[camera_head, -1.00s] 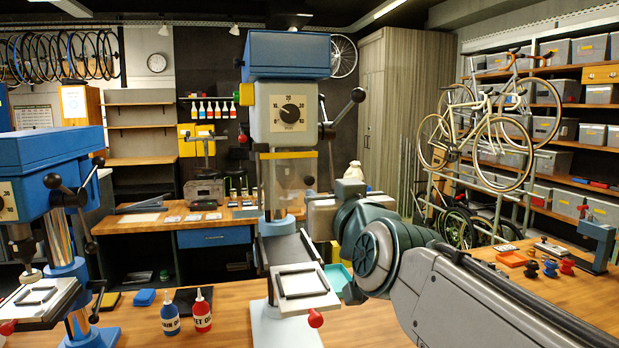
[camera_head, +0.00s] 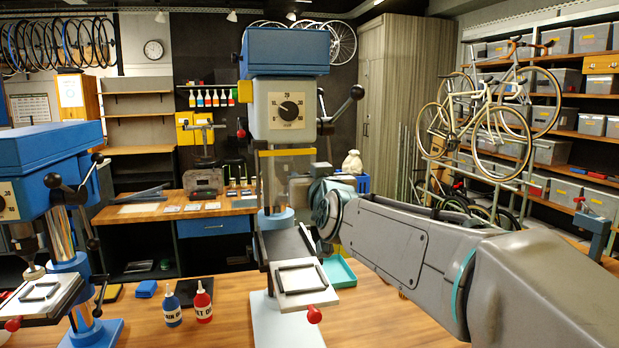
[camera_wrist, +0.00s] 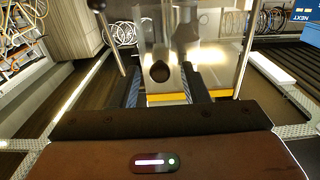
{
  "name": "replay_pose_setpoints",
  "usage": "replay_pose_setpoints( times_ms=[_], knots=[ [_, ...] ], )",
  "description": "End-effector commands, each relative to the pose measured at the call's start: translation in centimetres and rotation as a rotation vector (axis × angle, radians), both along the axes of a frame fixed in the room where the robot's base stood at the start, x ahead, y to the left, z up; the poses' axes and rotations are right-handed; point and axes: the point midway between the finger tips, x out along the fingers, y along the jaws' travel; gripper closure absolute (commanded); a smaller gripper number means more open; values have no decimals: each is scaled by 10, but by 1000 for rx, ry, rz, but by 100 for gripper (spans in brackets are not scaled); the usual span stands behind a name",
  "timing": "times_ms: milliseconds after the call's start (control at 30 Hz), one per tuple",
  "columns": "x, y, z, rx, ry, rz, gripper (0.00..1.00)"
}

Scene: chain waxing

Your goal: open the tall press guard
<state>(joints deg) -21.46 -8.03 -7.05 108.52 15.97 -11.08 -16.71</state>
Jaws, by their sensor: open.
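The tall press (camera_head: 285,55) stands in the middle, with a blue head and a grey dial face. Its guard (camera_head: 288,153) has a yellow bar along the top and a clear panel hanging below it, in front of the steel column. My gripper (camera_wrist: 161,74) is open in the wrist view, its two striped fingers apart. A dark round knob (camera_wrist: 160,72) and a yellow strip (camera_wrist: 167,98) show between the fingers; I cannot tell whether they touch anything. In the head view my wrist is just right of the guard's lower part, and the fingertips cannot be made out.
A second blue press (camera_head: 40,165) stands at the left. A blue bottle (camera_head: 172,308) and a red bottle (camera_head: 203,303) stand on the bench between the presses. A teal tray (camera_head: 338,272) lies right of the tall press. A lever with a black knob (camera_head: 357,92) sticks out at right.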

Motion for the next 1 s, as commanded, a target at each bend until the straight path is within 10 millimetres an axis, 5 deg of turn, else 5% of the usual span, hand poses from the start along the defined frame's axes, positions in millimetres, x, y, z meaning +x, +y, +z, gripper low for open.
replay_pose_setpoints(
  times_ms=[233,400,1000],
  knots=[
    [1,0,0,0,0,0,59],
    [0,0,0,0,1,0,100],
    [-16,4,0,-1,3,0,100]
  ],
)
